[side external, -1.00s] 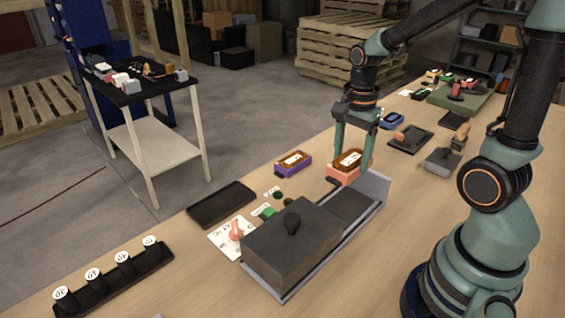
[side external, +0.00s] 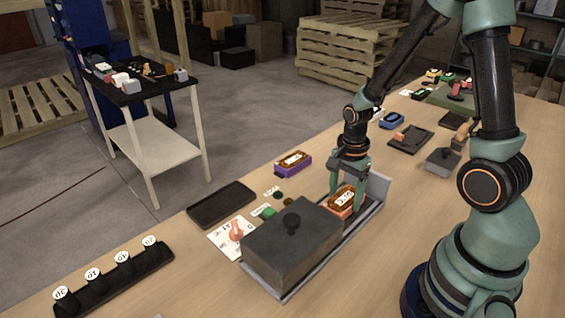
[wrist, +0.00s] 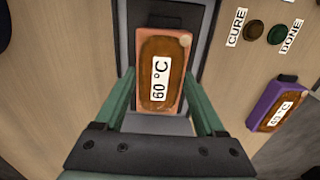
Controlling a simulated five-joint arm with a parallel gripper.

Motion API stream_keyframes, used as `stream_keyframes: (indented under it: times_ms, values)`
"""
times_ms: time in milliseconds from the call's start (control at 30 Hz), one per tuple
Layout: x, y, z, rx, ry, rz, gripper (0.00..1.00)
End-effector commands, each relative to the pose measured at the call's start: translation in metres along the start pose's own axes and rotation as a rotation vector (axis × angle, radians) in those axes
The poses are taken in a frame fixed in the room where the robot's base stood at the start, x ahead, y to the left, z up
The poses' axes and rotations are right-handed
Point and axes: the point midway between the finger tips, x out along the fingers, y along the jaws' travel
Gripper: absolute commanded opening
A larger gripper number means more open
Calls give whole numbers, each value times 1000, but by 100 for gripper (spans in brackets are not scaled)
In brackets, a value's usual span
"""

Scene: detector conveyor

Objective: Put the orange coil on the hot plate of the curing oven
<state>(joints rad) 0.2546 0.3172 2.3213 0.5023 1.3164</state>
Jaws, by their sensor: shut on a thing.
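The orange coil (side external: 343,199) has a brown top and a white "60 °C" label. It is over the dark hot plate of the curing oven, beside the oven's grey box (side external: 290,245). My gripper (side external: 348,194) is shut on the coil, one finger on each side, pointing down. In the wrist view the coil (wrist: 160,98) sits between the fingers, with the dark hot plate (wrist: 183,10) showing beyond it. The coil looks roughly level and at or very near the plate; I cannot tell if they touch.
A purple-sided coil (side external: 292,163) stands apart on the table, behind the oven. A black tray (side external: 221,204), small buttons and a printed card (side external: 230,240) lie left of it. A black rack of numbered discs (side external: 115,278) is at front left.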

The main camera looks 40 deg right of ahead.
Motion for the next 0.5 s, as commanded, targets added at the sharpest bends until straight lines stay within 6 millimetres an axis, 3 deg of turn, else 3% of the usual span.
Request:
stream_keyframes:
  times_ms: [267,300,333,500]
  values:
    - [3,0,0,0,0,0,0]
    - [3,0,0,0,0,0,87]
    - [2,0,0,0,0,0,99]
    - [2,0,0,0,0,0,100]
